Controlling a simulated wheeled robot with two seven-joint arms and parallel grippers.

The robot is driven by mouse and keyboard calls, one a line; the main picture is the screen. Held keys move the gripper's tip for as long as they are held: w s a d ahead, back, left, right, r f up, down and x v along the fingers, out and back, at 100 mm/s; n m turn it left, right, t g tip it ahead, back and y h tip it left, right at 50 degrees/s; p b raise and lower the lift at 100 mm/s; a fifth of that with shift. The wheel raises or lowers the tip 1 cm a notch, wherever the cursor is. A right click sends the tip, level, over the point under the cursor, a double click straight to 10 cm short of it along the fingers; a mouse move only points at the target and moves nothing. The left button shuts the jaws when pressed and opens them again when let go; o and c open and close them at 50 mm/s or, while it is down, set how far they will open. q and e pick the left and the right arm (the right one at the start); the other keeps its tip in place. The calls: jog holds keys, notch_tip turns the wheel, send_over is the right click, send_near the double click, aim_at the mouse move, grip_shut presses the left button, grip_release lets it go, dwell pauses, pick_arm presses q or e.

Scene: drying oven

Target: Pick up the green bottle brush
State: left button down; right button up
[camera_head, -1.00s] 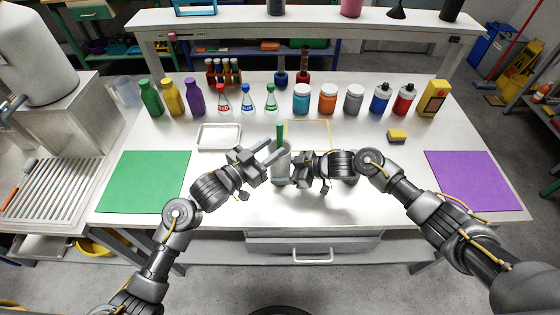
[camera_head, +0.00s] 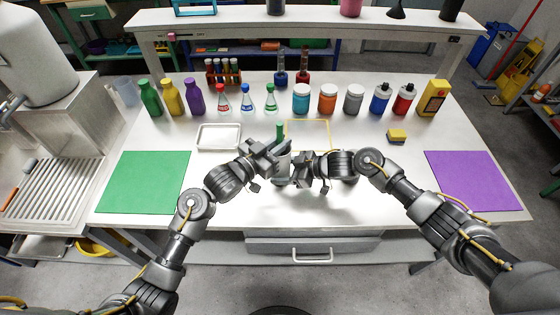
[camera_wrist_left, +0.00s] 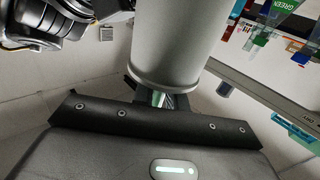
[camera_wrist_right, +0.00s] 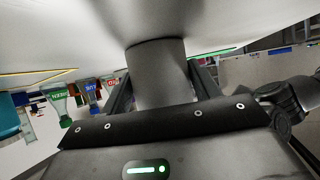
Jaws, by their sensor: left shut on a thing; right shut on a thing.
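The green bottle brush (camera_head: 280,131) stands upright, its green upper part showing above a grey cylindrical container (camera_head: 281,171); its lower part is hidden. My left gripper (camera_head: 279,149) is shut on the brush just above the container's rim. In the left wrist view a small green piece of the brush (camera_wrist_left: 158,98) shows between the fingers, beside the large grey container (camera_wrist_left: 180,45). My right gripper (camera_head: 292,170) is shut on the container from the right. The right wrist view shows the container (camera_wrist_right: 160,72) between its fingers.
Behind stand a white tray (camera_head: 201,137), a yellow frame (camera_head: 328,137), small flasks (camera_head: 247,99) and a row of jars (camera_head: 327,100). A green mat (camera_head: 146,183) lies left and a purple mat (camera_head: 474,181) right. A yellow sponge (camera_head: 397,136) lies at right.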

pick_arm(q)
notch_tip(320, 180, up, 18)
dwell(0.6)
pick_arm(e)
jog(key=o, duration=0.8)
jog(key=shift+o, duration=0.2)
jog(key=shift+d, duration=0.1)
jog(key=v, duration=1.2)
pick_arm(q)
jog(key=shift+d, duration=0.1)
pick_arm(e)
jog(key=shift+f, duration=0.1)
